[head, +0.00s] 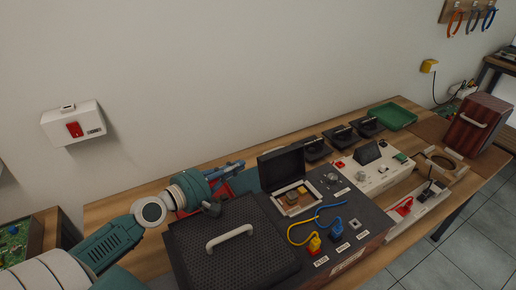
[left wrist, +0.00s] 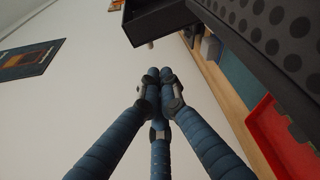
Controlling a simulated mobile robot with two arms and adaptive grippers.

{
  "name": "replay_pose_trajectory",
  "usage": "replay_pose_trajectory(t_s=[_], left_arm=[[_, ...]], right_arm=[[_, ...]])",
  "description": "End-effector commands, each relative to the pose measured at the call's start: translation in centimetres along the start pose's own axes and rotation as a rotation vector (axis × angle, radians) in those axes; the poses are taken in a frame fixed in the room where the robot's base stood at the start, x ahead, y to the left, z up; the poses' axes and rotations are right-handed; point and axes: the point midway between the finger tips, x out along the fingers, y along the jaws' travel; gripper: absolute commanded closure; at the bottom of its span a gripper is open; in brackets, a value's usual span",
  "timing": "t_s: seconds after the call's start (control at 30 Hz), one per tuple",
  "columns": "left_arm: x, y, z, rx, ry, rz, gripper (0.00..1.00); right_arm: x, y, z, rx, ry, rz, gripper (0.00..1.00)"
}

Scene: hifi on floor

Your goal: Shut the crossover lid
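The crossover lid (head: 281,167) is a black panel standing raised at the back of a small open box (head: 284,208) with parts inside, set in the dark panel unit. In the left wrist view a dark panel edge, probably the lid (left wrist: 160,22), is at the top, beyond the fingertips. My left gripper (head: 241,164) is left of the lid, behind the black perforated cover. Its blue fingers are together at the tips in the left wrist view (left wrist: 160,74), with nothing seen between them. I cannot tell whether it touches the lid. My right gripper is out of view.
The perforated cover (head: 260,262) with a grey handle lies in front of my left arm. A blue cable (head: 318,217) and yellow plug are right of the box. Black trays (head: 342,134) and a white instrument (head: 382,177) stand further right. A red tray (left wrist: 285,142) is near the gripper.

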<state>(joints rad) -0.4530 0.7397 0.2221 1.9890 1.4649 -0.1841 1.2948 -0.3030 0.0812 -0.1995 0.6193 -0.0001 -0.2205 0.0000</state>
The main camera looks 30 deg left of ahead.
Motion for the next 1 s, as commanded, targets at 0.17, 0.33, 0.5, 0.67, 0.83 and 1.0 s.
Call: replay_pose_trajectory(t_s=[0.17, 0.33, 0.5, 0.67, 0.83, 1.0], left_arm=[[3.5, 0.5, 0.2, 0.000, -0.001, 0.004, 1.00], [6.5, 0.3, 0.1, 0.000, -0.001, 0.002, 1.00], [8.4, 0.1, 0.0, 0.000, 0.000, 0.002, 1.00], [9.0, 0.0, 0.0, 0.001, 0.000, 0.000, 1.00], [9.1, 0.0, 0.0, 0.001, 0.000, 0.000, 1.00], [9.1, 0.0, 0.0, 0.002, 0.000, 0.000, 1.00]], right_arm=[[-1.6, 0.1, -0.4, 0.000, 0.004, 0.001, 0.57], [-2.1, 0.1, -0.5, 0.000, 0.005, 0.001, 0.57], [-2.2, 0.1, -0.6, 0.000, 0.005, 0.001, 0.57], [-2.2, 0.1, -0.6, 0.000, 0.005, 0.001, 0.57], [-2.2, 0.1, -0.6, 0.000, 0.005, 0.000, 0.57], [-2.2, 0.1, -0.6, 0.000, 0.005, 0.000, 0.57]])
